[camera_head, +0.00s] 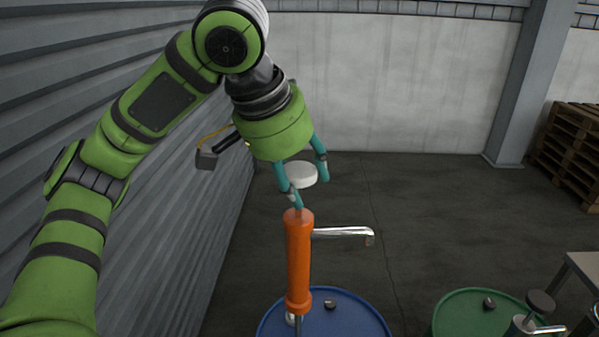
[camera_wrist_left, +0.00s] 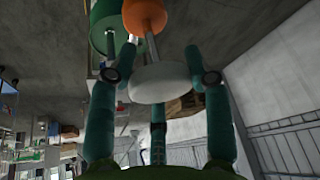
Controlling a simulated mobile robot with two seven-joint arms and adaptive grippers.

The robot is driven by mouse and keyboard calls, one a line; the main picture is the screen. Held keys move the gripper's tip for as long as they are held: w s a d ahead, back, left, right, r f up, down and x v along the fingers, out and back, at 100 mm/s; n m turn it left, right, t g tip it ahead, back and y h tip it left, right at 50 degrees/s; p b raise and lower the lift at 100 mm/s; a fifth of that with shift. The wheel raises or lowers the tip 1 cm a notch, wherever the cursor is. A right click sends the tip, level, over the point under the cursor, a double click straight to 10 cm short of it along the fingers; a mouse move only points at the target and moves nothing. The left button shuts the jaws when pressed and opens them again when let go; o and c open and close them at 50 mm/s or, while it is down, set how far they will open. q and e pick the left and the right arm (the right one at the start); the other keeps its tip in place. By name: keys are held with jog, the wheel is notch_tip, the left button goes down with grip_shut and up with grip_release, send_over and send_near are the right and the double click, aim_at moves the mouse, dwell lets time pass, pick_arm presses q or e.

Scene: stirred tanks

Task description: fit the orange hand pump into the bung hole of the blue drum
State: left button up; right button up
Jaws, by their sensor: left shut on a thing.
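The orange hand pump (camera_head: 299,262) hangs upright, with a silver spout pointing right and a white knob (camera_head: 302,174) on top. My left gripper (camera_head: 303,178) has its teal fingers closed around the knob and the rod below it. The left wrist view shows the white knob (camera_wrist_left: 160,82) between the fingers, with the orange body (camera_wrist_left: 144,14) beyond. The blue drum (camera_head: 345,322) is below the pump, cut by the lower edge. The pump's lower tube crosses in front of the drum top; I cannot tell whether it enters the bung hole.
A dark cap (camera_head: 330,304) lies on the blue drum top. A green drum (camera_head: 458,312) stands to the right, with a dark-knobbed metal fitting (camera_head: 540,302) near it. A grey table (camera_head: 585,265) and pallets (camera_head: 570,150) are farther right. A corrugated wall (camera_head: 200,230) runs along the left.

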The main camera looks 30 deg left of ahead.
aim_at(300, 215)
pick_arm(q)
jog(key=shift+f, duration=0.4)
dwell(0.3)
jog(key=shift+f+b, duration=1.8)
jog(key=shift+f, duration=1.1)
jog(key=shift+w+f+b, duration=0.1)
jog(key=shift+f+b, duration=1.3)
jog(key=shift+f, duration=1.3)
jog(key=shift+f+b, duration=0.55)
jog(key=shift+f, duration=0.75)
jog(key=shift+f+b, duration=2.05)
jog(key=shift+f, duration=2.85)
